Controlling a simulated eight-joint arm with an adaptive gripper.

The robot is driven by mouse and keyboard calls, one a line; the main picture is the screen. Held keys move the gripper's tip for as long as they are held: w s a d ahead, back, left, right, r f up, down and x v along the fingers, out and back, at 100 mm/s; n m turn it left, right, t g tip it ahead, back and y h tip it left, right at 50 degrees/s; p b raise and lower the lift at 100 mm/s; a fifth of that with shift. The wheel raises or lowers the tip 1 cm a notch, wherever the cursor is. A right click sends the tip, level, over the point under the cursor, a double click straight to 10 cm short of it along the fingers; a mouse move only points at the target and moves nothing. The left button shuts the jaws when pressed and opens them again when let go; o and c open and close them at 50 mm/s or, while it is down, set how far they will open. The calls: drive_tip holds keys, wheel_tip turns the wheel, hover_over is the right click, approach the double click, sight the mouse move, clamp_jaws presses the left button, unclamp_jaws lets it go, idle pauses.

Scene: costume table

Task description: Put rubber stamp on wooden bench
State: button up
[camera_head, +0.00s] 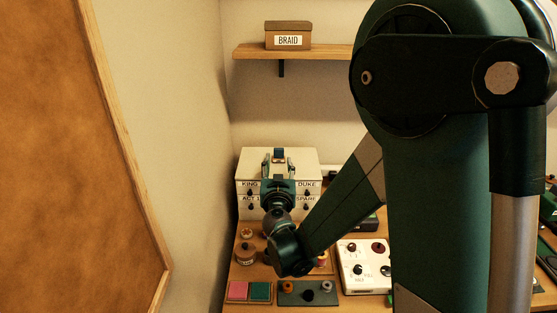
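My gripper (279,163) is seen from behind, in front of or over the pale cabinet with drawers. Its fingers are small and partly hidden by its own body, so I cannot tell whether they are open or shut, or whether they hold the small dark teal piece between them. I cannot pick out the rubber stamp with certainty; it may be hidden by my arm. The wooden bench may be the wooden tabletop (232,281) under the items; I see no separate bench.
The labelled cabinet (306,171) stands at the back. In front are a round brown pot (246,255), pink and green pads (250,291), a grey tray (325,298) with small knobs, and a white control panel (370,278). A shelf (253,51) bears a BRAID box (288,36). My arm covers the right.

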drive_tip(key=shift+s, duration=0.45)
idle(0.6)
drive_tip(key=s+d+r+m+g+h, duration=0.1)
drive_tip(key=s+d+r+g+h, duration=0.15)
drive_tip(key=s+d, duration=0.65)
drive_tip(key=s+d+r+m+g+h, duration=0.1)
drive_tip(key=s+d+r+g+h, duration=0.3)
drive_tip(key=d, duration=0.9)
drive_tip(key=s+f+n+g+y, duration=0.1)
drive_tip(key=s+f+g+y, duration=0.1)
drive_tip(key=s, duration=1.2)
drive_tip(key=s+f+n+g+y, duration=0.1)
drive_tip(key=s+f+y, duration=0.3)
drive_tip(key=s, duration=1.1)
drive_tip(key=shift+d+f+g, duration=0.2)
drive_tip(key=shift+d+g, duration=0.25)
drive_tip(key=shift+g, duration=0.3)
drive_tip(key=shift+y, duration=0.25)
